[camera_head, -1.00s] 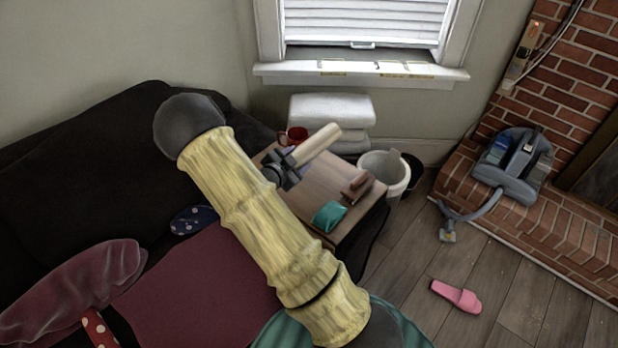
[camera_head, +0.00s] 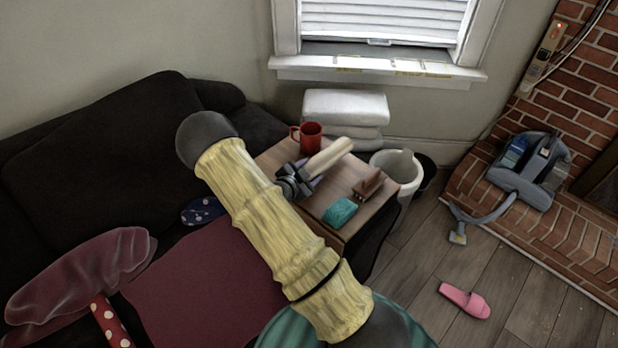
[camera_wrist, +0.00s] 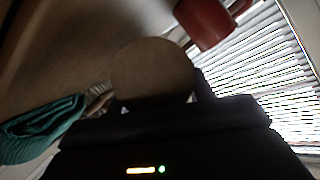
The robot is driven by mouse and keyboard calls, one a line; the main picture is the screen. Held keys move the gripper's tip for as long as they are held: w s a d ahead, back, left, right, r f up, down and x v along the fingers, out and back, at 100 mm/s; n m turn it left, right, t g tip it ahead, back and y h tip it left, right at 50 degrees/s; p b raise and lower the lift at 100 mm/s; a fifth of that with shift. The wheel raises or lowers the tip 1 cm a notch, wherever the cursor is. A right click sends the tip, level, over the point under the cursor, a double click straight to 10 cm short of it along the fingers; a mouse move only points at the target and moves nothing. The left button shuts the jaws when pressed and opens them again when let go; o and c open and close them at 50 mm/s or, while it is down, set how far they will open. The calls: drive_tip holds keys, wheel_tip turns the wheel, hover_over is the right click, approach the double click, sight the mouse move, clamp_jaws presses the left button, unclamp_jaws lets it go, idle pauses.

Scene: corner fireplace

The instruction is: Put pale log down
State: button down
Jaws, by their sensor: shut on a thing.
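The pale log (camera_head: 328,157) shows beyond my arm in the head view, tilted, its far end pointing up and right over the small wooden table (camera_head: 318,208). My gripper (camera_head: 300,177) is shut on the log near its lower left end. In the wrist view the log's round end (camera_wrist: 152,70) faces the camera, held at the jaws. The table surface lies close around it there; whether the log touches it I cannot tell.
A red mug (camera_head: 311,136) stands at the table's back. A teal folded cloth (camera_head: 340,212) and a brown object (camera_head: 369,184) lie toward its right side. A white bin (camera_head: 398,176) stands beyond the table. A dark sofa (camera_head: 90,150) is at left.

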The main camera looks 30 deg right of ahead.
drive_tip(key=shift+f, duration=1.25)
drive_tip(key=shift+f, duration=0.2)
drive_tip(key=c, duration=0.6)
unclamp_jaws()
drive_tip(key=shift+r, duration=0.1)
drive_tip(key=shift+r, duration=0.15)
drive_tip(key=v, duration=1.2)
drive_tip(key=shift+w, duration=0.1)
drive_tip(key=shift+a, duration=0.1)
